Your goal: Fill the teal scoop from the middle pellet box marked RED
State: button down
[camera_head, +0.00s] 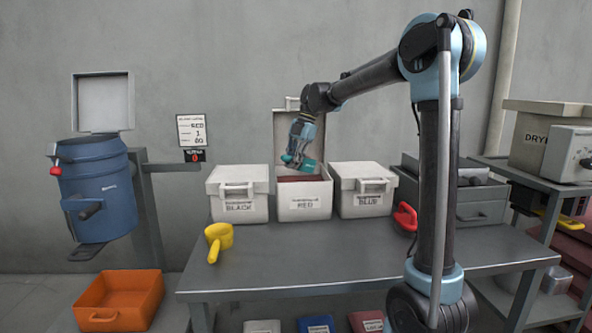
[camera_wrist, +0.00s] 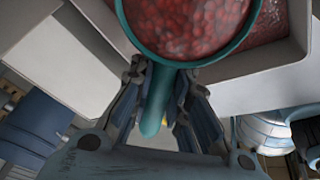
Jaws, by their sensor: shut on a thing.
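The middle pellet box marked RED (camera_head: 305,208) stands on the table with its lid raised at the back, and red pellets (camera_head: 300,178) lie inside. My gripper (camera_head: 297,158) is over this box, shut on the handle of the teal scoop (camera_head: 304,164). In the wrist view, my gripper (camera_wrist: 163,90) holds the teal handle (camera_wrist: 156,100) between its fingers. The scoop's round teal rim (camera_wrist: 187,62) frames red pellets (camera_wrist: 190,20). More red pellets (camera_wrist: 272,22) show beside the rim.
Closed boxes marked BLACK (camera_head: 238,195) and BLUE (camera_head: 363,190) flank the RED box closely. A yellow scoop (camera_head: 217,240) and a red scoop (camera_head: 405,217) lie on the table (camera_head: 320,258). A blue hopper (camera_head: 97,185) hangs left, above an orange bin (camera_head: 118,301). The front middle of the table is clear.

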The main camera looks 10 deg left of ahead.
jog(key=shift+s+a+r+t+h, duration=0.25)
jog(key=shift+s+r+t, duration=0.15)
jog(key=shift+r, duration=0.2)
jog(key=shift+s+a+r+t+h, duration=0.15)
jog(key=shift+s+a+r+t, duration=0.15)
jog(key=shift+r, duration=0.25)
jog(key=shift+s+a+r+t+h, duration=0.2)
jog(key=shift+s+r+t, duration=0.1)
jog(key=shift+s+r, duration=0.25)
jog(key=shift+w+r, duration=0.1)
jog(key=shift+r+t+h, duration=0.4)
jog(key=shift+r+t, duration=0.2)
jog(key=shift+r, duration=0.4)
